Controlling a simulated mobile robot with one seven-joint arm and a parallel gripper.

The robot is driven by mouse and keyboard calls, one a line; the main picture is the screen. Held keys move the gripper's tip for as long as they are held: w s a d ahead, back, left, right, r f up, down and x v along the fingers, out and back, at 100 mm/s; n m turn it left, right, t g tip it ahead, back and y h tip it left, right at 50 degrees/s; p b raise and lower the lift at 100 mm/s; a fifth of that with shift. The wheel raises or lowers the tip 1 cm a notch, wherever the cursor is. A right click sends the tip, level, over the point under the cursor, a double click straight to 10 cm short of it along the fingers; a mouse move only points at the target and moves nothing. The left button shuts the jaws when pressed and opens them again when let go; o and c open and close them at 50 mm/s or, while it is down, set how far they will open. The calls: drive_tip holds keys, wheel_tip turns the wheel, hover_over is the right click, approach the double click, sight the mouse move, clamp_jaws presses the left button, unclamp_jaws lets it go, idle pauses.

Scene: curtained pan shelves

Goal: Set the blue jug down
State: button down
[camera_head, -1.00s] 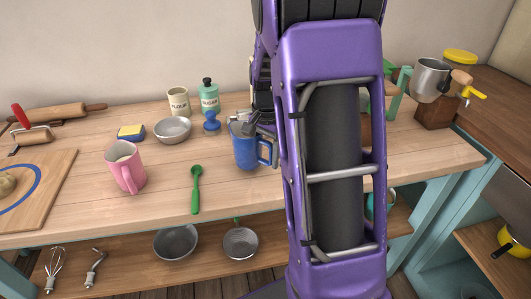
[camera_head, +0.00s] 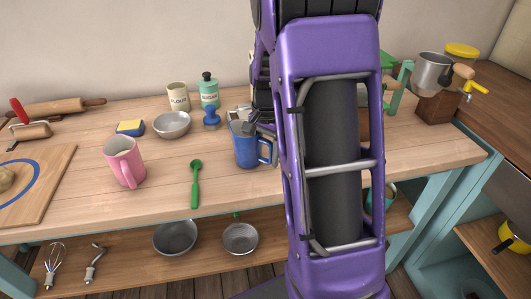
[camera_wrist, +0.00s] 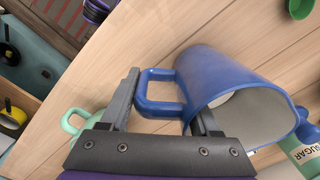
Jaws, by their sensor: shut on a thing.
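The blue jug (camera_head: 245,152) is at the middle of the wooden worktop (camera_head: 225,180), just left of my arm, and looks upright. Its handle faces right in the head view. In the wrist view the blue jug (camera_wrist: 215,75) shows its open, empty-looking mouth. My gripper (camera_wrist: 163,108) is shut on the jug, with its fingers on either side of the handle loop. In the head view my gripper (camera_head: 255,125) is partly hidden by my arm. I cannot tell whether the jug's base touches the worktop.
A pink jug (camera_head: 124,160), a green spoon (camera_head: 196,183) and a metal bowl (camera_head: 171,124) stand left of the blue jug. The sugar jar (camera_head: 209,92) and flour jar (camera_head: 178,97) are behind. A mint mug (camera_wrist: 78,120) is near my gripper. Bare wood lies in front.

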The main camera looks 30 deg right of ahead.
drive_tip(key=shift+f, duration=0.3)
drive_tip(key=shift+c, duration=0.2)
unclamp_jaws()
wheel_tip(320, 180, up, 18)
drive_tip(key=p, duration=0.2)
drive_tip(key=shift+s+f, duration=0.2)
drive_tip(key=shift+f, duration=0.05)
drive_tip(key=shift+d, duration=0.1)
idle(0.4)
clamp_jaws()
idle(0.3)
idle(0.9)
